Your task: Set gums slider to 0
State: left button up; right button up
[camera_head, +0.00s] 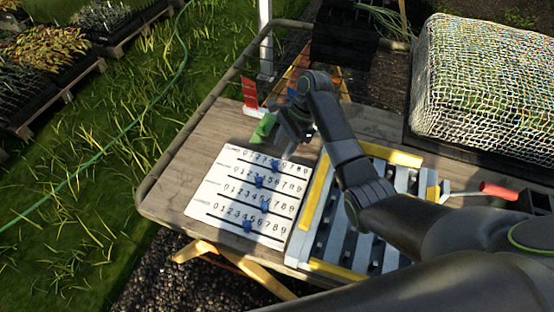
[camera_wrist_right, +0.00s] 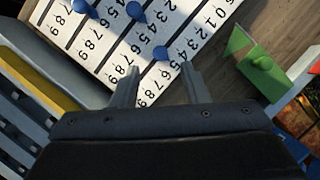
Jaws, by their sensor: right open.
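A white slider board (camera_head: 207,199) lies on the wooden table with four rows of digits 0 to 9 and one blue knob per row. The row labels are too small to read surely. The top-row knob (camera_head: 275,164) sits around the middle digits; the second-row knob (camera_head: 259,182), third-row knob (camera_head: 264,204) and bottom-row knob (camera_head: 247,226) lie below it. My right gripper (camera_head: 289,148) is open above the board's top edge. In the right wrist view its fingers (camera_wrist_right: 159,84) are apart and empty, over the high-digit end of the upper rows. My left gripper is not in view.
A slatted grey-and-yellow rack (camera_head: 313,207) stands right of the board. A green flag-like piece (camera_head: 263,129) stands just behind the board. A net-covered block (camera_head: 485,90) fills the back right. Bare table (camera_head: 180,170) lies to the board's left.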

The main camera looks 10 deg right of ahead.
aim_at(275, 163)
jog(key=x, duration=0.5)
jog(key=shift+s+a+f, duration=0.1)
jog(key=shift+f, duration=0.25)
grip_shut()
